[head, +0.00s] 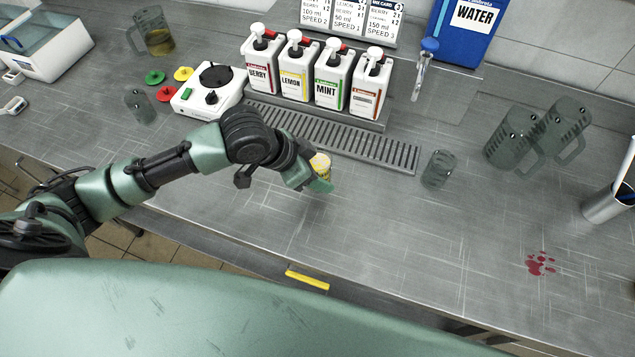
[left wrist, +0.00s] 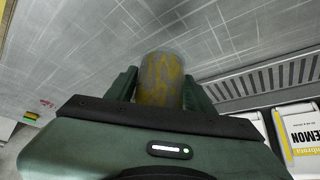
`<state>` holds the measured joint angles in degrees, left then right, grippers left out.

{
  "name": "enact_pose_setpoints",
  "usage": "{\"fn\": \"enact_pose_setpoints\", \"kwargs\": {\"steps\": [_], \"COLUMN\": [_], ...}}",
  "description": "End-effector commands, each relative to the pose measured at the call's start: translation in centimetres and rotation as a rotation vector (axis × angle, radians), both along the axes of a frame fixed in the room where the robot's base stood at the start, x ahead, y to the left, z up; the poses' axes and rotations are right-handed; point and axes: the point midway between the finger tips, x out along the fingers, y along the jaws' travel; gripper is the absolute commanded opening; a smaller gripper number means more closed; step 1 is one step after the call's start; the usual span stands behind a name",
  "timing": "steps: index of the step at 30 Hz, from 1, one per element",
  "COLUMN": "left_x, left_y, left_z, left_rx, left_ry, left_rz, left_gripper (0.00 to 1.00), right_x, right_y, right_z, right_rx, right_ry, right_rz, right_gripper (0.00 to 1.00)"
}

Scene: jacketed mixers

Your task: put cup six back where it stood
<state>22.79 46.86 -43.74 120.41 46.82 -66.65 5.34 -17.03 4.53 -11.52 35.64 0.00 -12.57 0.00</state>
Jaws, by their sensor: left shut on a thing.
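A small clear cup with yellow in or on it (head: 321,162) is between the fingers of my left gripper (head: 318,178). The left wrist view shows the same cup (left wrist: 160,78) with a finger on each side, so the gripper is shut on it. I see no number on this cup. It is over the counter in front of the drip grate; whether it touches the counter I cannot tell. Other clear cups stand to the right of the grate (head: 438,169) and at the left near the lids (head: 140,106). My right gripper is not in view.
Berry, lemon, mint and another pump bottle (head: 333,80) stand behind the drip grate (head: 350,142). A white mixer base (head: 208,95) is left of them. Clear jugs (head: 513,140) stand at right. A red spill (head: 540,263) marks the otherwise open front right counter.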

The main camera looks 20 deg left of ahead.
Motion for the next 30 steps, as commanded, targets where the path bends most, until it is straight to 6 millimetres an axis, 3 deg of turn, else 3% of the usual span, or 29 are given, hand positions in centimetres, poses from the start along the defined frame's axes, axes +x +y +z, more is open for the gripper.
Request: {"fn": "enact_pose_setpoints", "kwargs": {"steps": [12,23,24,26,30], "left_x": [0.0,0.0,0.0,0.0,0.0], "left_y": [-0.1,0.0,0.0,0.0,0.0], "left_z": [-4.7,-5.0,-5.1,-5.1,-5.1], "left_rx": [-0.002,-0.001,0.0,-0.001,-0.001], "left_ry": [-0.001,-0.001,0.0,-0.001,-0.001], "left_rz": [-0.001,0.0,0.001,0.0,0.0], "left_gripper": [0.0,0.0,0.56,0.72,0.74], "right_x": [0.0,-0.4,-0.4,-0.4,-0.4], "right_y": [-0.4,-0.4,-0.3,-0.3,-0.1], "right_z": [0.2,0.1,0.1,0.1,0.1], "right_rx": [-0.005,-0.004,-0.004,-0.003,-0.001], "right_ry": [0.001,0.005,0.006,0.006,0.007], "right_rz": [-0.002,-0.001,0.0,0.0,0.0], "right_gripper": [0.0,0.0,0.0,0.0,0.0]}}
